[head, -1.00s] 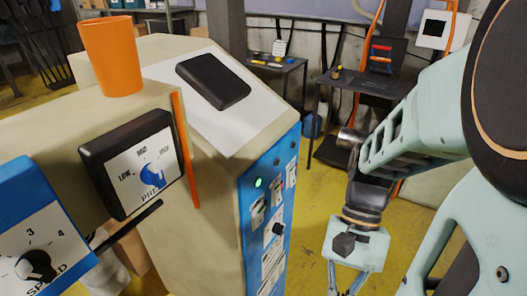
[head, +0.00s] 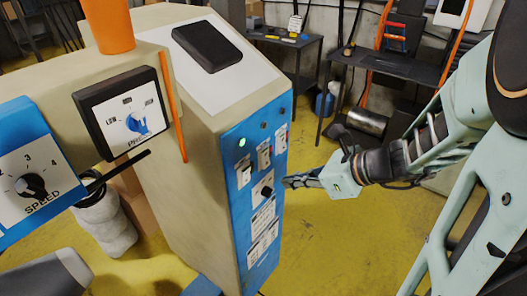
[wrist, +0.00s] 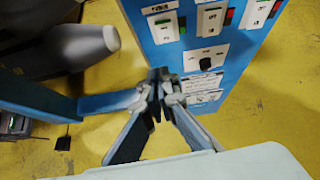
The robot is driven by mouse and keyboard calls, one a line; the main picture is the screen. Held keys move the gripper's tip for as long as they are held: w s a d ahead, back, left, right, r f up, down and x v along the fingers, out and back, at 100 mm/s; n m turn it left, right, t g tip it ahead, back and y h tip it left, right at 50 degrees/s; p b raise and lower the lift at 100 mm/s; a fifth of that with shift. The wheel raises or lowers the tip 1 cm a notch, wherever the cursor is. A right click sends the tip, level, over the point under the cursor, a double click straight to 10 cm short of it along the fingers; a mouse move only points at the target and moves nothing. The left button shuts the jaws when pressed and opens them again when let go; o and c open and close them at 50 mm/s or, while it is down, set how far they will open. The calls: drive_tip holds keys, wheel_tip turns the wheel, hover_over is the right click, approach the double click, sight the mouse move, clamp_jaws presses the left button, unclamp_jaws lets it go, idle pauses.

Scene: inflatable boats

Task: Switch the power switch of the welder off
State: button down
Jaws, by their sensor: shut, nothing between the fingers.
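The welder (head: 190,120) is a cream cabinet with a blue front panel (head: 232,215). The panel carries a lit green lamp (head: 242,143), three white rocker switches and a black knob (head: 266,191). The switches are left (head: 244,175), middle (head: 264,155) and right (head: 281,138); I cannot read which is the power switch. They also show in the wrist view, left (wrist: 163,27), middle (wrist: 210,18) and right (wrist: 258,10), with red or green marks beside them. My gripper (head: 287,182) is shut and empty, its tips by the panel's right edge at about knob height. The wrist view shows the closed fingertips (wrist: 158,76) below the switches.
An orange cup (head: 112,30), a dial box marked PRE (head: 125,108) and a blue SPEED dial box (head: 30,165) stand at left. A black box (head: 207,46) lies on the welder top. Benches (head: 390,72) stand behind. Yellow floor right of the welder is open.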

drive_tip(key=shift+w+d+r+m+t, duration=0.1)
drive_tip(key=shift+w+d+m+t, duration=0.2)
drive_tip(key=shift+w+d+m, duration=0.1)
drive_tip(key=shift+a, duration=0.1)
approach(247, 176)
drive_tip(key=shift+x, duration=2.9)
drive_tip(key=shift+a, duration=0.1)
